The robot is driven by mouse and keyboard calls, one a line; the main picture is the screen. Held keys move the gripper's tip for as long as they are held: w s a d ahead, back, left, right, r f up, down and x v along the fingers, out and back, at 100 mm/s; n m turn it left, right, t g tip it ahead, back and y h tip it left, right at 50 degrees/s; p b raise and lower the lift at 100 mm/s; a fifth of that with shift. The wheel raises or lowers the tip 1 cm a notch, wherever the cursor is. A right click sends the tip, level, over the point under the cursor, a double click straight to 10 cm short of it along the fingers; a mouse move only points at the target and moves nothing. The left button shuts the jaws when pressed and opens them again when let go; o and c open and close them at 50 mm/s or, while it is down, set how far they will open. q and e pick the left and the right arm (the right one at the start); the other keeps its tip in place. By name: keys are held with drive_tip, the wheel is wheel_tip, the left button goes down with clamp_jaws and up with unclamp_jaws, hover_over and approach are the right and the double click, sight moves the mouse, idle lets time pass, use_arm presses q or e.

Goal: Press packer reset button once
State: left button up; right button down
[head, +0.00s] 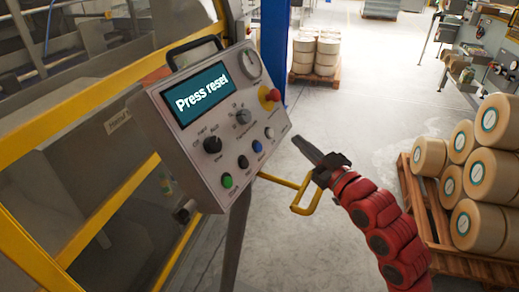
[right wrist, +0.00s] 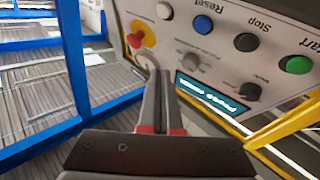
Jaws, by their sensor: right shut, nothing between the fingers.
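The grey packer control panel (head: 185,150) has a screen (head: 202,94) reading "Press reset". The blue reset button (head: 257,146) is in its lower button row, between a black button (head: 243,162) and a white one (head: 269,132). In the right wrist view the panel appears upside down, with the blue button (right wrist: 203,25) beside the label "Reset". My right gripper (head: 297,141) is shut and empty, to the right of the panel's lower right edge. Its closed fingers (right wrist: 163,75) appear apart from the blue button in both views. My left gripper is not in view.
A green start button (head: 227,181), a red emergency knob (head: 272,95) and dark selector knobs (head: 212,145) share the panel. A yellow bracket (head: 305,197) juts out below it. A pallet of rolls (head: 437,222) stands at right. Open floor lies between.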

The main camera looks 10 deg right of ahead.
sight(260, 144)
drive_tip(key=w+a+f, duration=0.4)
drive_tip(key=w+a, duration=0.1)
drive_tip(key=shift+a+f, duration=0.15)
drive_tip(key=shift+a, duration=0.2)
idle(0.4)
idle(1.9)
drive_tip(key=shift+w+a+f, duration=0.2)
drive_tip(key=shift+w+a, duration=0.05)
drive_tip(key=shift+w+a+f+b, duration=0.1)
drive_tip(key=shift+a+b, duration=0.05)
drive_tip(key=shift+b, duration=0.25)
drive_tip(key=shift+a+f+b, duration=0.2)
drive_tip(key=shift+f+b, duration=0.1)
drive_tip(key=shift+b, duration=0.1)
idle(1.1)
